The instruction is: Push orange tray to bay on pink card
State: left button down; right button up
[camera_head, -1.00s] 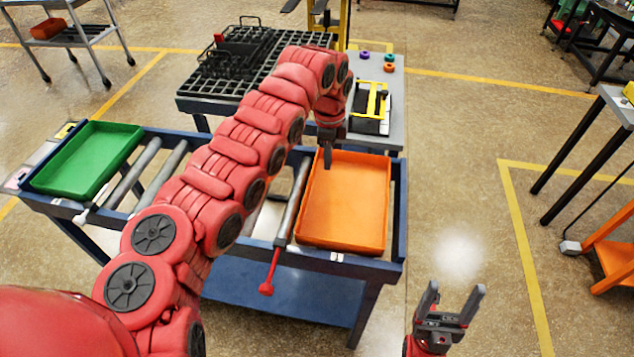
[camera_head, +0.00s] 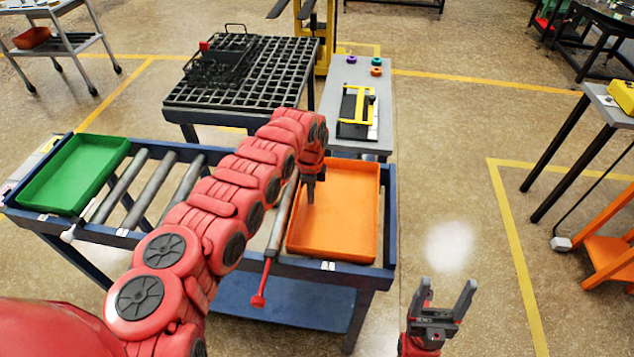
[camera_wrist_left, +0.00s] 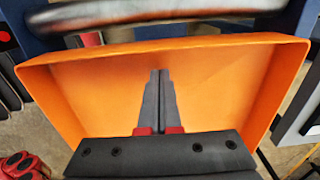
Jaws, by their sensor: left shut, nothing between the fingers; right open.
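The orange tray (camera_head: 345,225) sits at the right end of the blue roller conveyor. It also fills most of the left wrist view (camera_wrist_left: 225,85). My left gripper (camera_head: 310,198) is shut and empty, pointing down over the tray's left part. In the left wrist view its fingertips (camera_wrist_left: 160,75) overlap the tray's inside; I cannot tell whether they touch it. My right gripper (camera_head: 445,295) is open and empty, in front of the conveyor's right end, apart from the tray. Small cards lie at the conveyor's far left edge, with a pinkish one (camera_head: 10,186) too small to read surely.
A green tray (camera_head: 72,175) sits at the conveyor's left end. Bare rollers (camera_head: 150,185) lie between the trays, partly behind my left arm. A red-handled lever (camera_head: 260,290) hangs at the front. A black grid table (camera_head: 285,75) and a grey table (camera_head: 370,100) stand behind.

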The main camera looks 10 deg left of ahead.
pick_arm(q)
jog(key=shift+s+a+r+p, duration=0.1)
jog(key=shift+a+p, duration=0.1)
jog(key=shift+a, duration=0.4)
jog(key=shift+s+a+r+p, duration=0.1)
jog(key=shift+a+p, duration=0.05)
jog(key=shift+a, duration=0.4)
jog(key=shift+w+f, duration=0.1)
jog(key=shift+f, duration=0.05)
